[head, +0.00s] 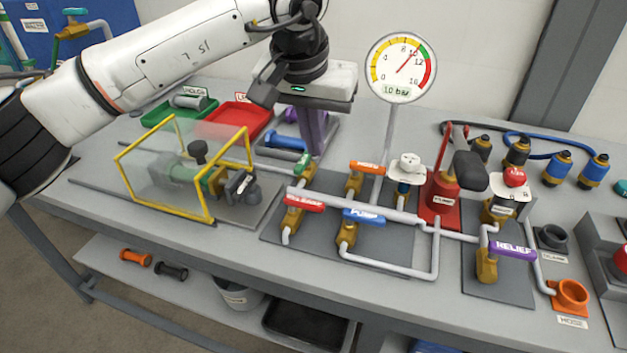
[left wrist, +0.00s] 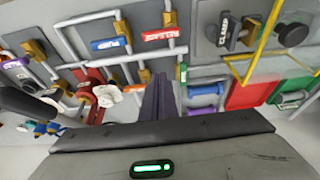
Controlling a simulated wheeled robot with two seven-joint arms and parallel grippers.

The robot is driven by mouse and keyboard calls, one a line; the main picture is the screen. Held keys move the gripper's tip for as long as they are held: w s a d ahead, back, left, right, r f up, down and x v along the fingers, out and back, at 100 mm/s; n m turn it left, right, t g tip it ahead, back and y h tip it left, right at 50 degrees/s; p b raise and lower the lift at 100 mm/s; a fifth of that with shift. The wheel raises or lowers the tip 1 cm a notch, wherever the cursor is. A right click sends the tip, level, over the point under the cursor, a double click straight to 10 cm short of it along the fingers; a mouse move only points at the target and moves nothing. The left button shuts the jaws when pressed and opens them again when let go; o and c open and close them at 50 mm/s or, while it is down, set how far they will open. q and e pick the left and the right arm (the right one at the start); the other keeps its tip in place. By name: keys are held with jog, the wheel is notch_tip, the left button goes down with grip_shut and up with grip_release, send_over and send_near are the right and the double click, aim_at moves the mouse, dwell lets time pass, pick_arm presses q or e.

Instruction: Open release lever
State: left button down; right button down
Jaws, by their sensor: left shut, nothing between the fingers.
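The red release lever (head: 304,199) lies as a flat handle on a brass valve on the pipework panel, its white lettering readable. It also shows in the left wrist view (left wrist: 161,35), near the top centre. My left gripper (head: 312,150) points down, with its fingers shut and empty, behind the release lever and apart from it. In the left wrist view, the closed fingers (left wrist: 160,88) reach toward the panel. My right gripper is not in view.
A blue lever (head: 364,215), an orange lever (head: 367,168) and a green lever (head: 305,160) sit close around it. A pressure gauge (head: 402,68) stands behind on a pole. A yellow-framed clear guard (head: 165,175) stands to the left. A red pump (head: 440,195) stands right.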

aim_at(304, 206)
pick_arm(q)
notch_tip(304, 206, down, 9)
jog(key=p, duration=0.2)
jog(key=shift+s+f, duration=0.2)
jog(key=shift+s, duration=0.2)
jog(key=shift+a, duration=0.1)
dwell(0.5)
